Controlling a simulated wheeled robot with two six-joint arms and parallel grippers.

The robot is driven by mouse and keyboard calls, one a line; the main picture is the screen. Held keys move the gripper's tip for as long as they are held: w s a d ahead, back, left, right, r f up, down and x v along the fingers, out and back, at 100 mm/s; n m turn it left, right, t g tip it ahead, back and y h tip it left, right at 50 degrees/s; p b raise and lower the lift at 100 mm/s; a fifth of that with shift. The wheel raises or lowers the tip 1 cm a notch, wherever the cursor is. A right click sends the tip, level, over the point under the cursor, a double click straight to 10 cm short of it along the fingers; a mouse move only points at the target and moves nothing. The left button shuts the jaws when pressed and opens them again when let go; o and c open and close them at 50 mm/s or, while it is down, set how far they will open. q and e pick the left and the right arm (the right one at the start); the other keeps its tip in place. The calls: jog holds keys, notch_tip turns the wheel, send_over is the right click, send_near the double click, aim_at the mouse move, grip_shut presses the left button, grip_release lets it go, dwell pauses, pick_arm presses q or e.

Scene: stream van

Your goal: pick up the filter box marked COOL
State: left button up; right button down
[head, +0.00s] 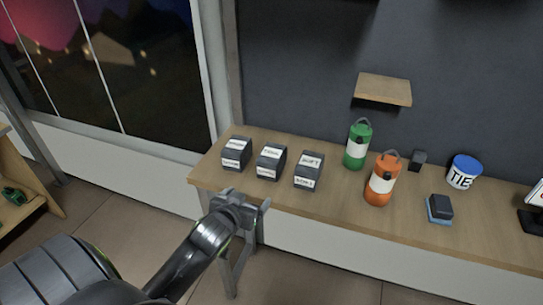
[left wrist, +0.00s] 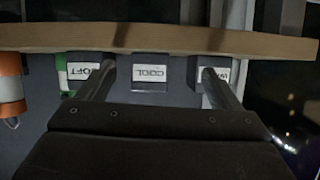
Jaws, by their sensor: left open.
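Three dark filter boxes with white labels stand in a row on the wooden counter. The COOL box (head: 270,162) is the middle one; its label reads COOL in the left wrist view (left wrist: 150,74). The SOFT box (head: 309,170) stands to its right and a third box (head: 236,153), its label hard to read, to its left. My left gripper (head: 247,200) is open and empty, in front of the counter's front edge and apart from the boxes. In the left wrist view its fingers lie either side of the COOL box. My right gripper is not in view.
On the counter (head: 335,215) to the right stand a green lantern (head: 357,147), an orange lantern (head: 380,182), a tub marked TIE (head: 462,174), a small dark block (head: 418,160) and a blue-and-dark block (head: 439,209). A small wall shelf (head: 384,90) juts out above.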

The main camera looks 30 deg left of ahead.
pick_arm(q)
notch_tip(320, 180, up, 7)
jog(key=d+t, duration=0.1)
jog(key=p, duration=0.3)
send_near(272, 153)
jog(key=w+f, duration=0.1)
jog(key=w, duration=0.1)
jog(key=w+a+f, duration=0.1)
jog(key=w+f, duration=0.1)
jog(key=shift+w+a, duration=0.15)
jog(key=shift+w, duration=0.1)
jog(key=shift+w+a+r, duration=0.1)
jog(key=shift+w, duration=0.35)
jog(key=p+x, duration=0.1)
jog(key=x, duration=0.2)
jog(key=shift+w+a+p, duration=0.15)
jog(key=shift+w+p, duration=0.2)
jog(key=shift+w, duration=0.25)
jog(key=c, duration=1.2)
